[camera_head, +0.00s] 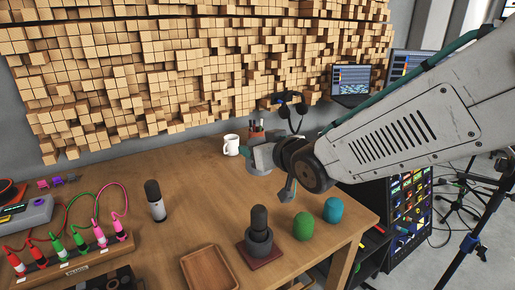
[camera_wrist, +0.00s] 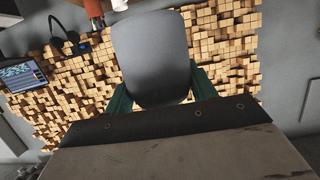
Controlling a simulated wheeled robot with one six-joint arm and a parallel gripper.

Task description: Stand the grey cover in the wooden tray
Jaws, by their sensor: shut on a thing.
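The grey cover (camera_wrist: 150,58) is a smooth, dark grey rounded piece. In the wrist view it sits between the dark green fingers of my gripper (camera_wrist: 160,92), which is shut on it. In the head view my gripper (camera_head: 274,168) is above the table's back right part, and the grey cover (camera_head: 258,160) shows partly at its left side, much of it hidden. The wooden tray (camera_head: 210,268) is a shallow brown rectangle at the table's front middle. It looks empty, and my gripper is behind it, to the right and higher.
A microphone on a dark red base (camera_head: 258,240) stands right of the tray, beside a green cover (camera_head: 303,226) and a teal cover (camera_head: 333,210). Another microphone (camera_head: 155,201) stands further left. A white mug (camera_head: 231,145) is at the back. Cables and plugs (camera_head: 70,250) fill the left.

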